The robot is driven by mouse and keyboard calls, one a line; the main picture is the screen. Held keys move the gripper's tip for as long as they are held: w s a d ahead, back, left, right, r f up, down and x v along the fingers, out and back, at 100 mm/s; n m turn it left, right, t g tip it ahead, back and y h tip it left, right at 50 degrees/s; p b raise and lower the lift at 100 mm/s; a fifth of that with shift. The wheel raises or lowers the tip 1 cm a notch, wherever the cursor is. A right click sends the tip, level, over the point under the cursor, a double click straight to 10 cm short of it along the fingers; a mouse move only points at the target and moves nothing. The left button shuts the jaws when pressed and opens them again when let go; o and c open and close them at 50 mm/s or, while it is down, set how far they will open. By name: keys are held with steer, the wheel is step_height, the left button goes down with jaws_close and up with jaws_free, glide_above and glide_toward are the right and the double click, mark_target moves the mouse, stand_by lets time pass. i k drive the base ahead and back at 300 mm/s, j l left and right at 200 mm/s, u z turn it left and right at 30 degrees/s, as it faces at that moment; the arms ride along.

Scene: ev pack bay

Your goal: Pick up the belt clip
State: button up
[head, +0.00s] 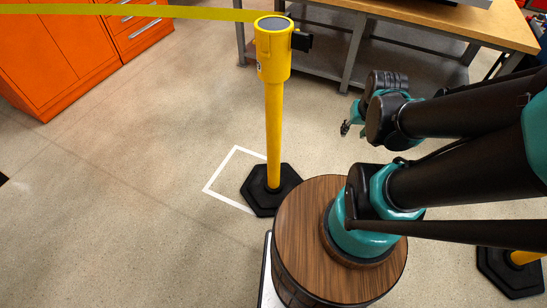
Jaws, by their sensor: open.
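The belt clip (302,41) looks to be the small black block on the right side of the yellow post head (273,58). The yellow post (274,135) stands upright on a black hexagonal base. My gripper (346,128) is to the right of the post and lower in the picture than the clip, apart from both. Only a small dark part of its fingers shows past my teal and black wrist. Nothing is seen between them.
A yellow belt (140,11) runs left from the post head. An orange cabinet (75,60) stands at the upper left, a wood-topped workbench (430,20) at the upper right. Another post base (510,272) is at the lower right. The floor on the left is clear.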

mark_target(301, 41)
steer(key=j+z, duration=0.35)
steer(key=j, duration=0.55)
steer(key=j+z, duration=0.35)
steer(key=j, duration=0.5)
steer(key=z, duration=1.95)
steer(key=u, duration=0.45)
steer(key=j+u, duration=0.1)
steer(key=u, duration=0.3)
steer(key=k+j+u, duration=0.1)
steer(key=u, duration=0.25)
steer(key=j+u, duration=0.2)
steer(key=u, duration=0.2)
steer(key=j+u, duration=0.15)
steer(key=u, duration=0.2)
